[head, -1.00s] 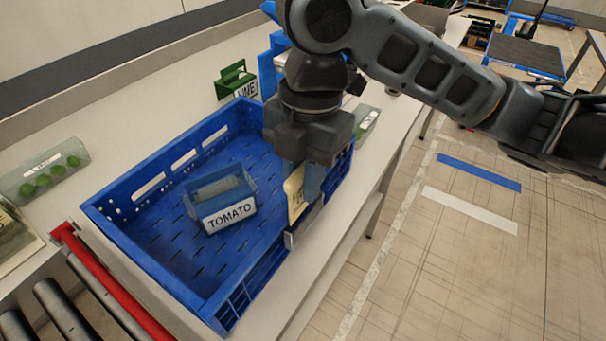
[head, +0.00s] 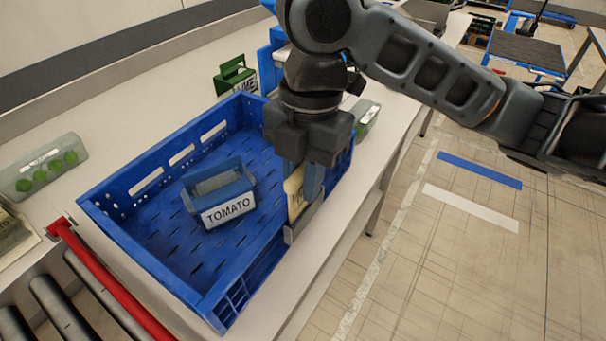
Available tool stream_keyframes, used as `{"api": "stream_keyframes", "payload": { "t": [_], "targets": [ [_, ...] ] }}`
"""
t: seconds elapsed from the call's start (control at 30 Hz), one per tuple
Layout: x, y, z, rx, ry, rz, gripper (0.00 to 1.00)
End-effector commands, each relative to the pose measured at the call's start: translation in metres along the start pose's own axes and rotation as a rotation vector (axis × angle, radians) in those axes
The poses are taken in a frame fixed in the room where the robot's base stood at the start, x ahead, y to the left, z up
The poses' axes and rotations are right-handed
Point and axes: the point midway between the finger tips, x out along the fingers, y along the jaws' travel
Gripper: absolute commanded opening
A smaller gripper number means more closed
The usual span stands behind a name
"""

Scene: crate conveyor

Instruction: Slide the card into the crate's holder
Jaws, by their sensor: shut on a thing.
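The blue crate (head: 140,240) stands on the pale counter. My gripper (head: 305,190) points down at the crate's right-hand wall and is shut on a cream card (head: 294,193) with dark print, partly hidden by the fingers. The grey holder (head: 292,234) is on the outside of that wall. The card is upright, with its lower edge at or just above the holder; I cannot tell whether it is inside. A blue box labelled TOMATO (head: 228,208) sits in the crate.
A green holder labelled LIME (head: 236,78) stands behind the crate. Clear packs with green contents lie at the left (head: 48,170) and behind my gripper (head: 365,115). A red bar (head: 105,280) and rollers (head: 60,305) are at the lower left.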

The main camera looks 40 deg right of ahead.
Motion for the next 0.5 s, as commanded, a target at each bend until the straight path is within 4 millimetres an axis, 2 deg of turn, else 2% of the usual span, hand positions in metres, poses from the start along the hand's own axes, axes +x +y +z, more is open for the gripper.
{"api": "stream_keyframes", "payload": {
  "t": [0.5],
  "targets": [
    [0.015, 0.0, 0.002, 0.0, 0.0, 0.0, 0.0]
  ]
}}
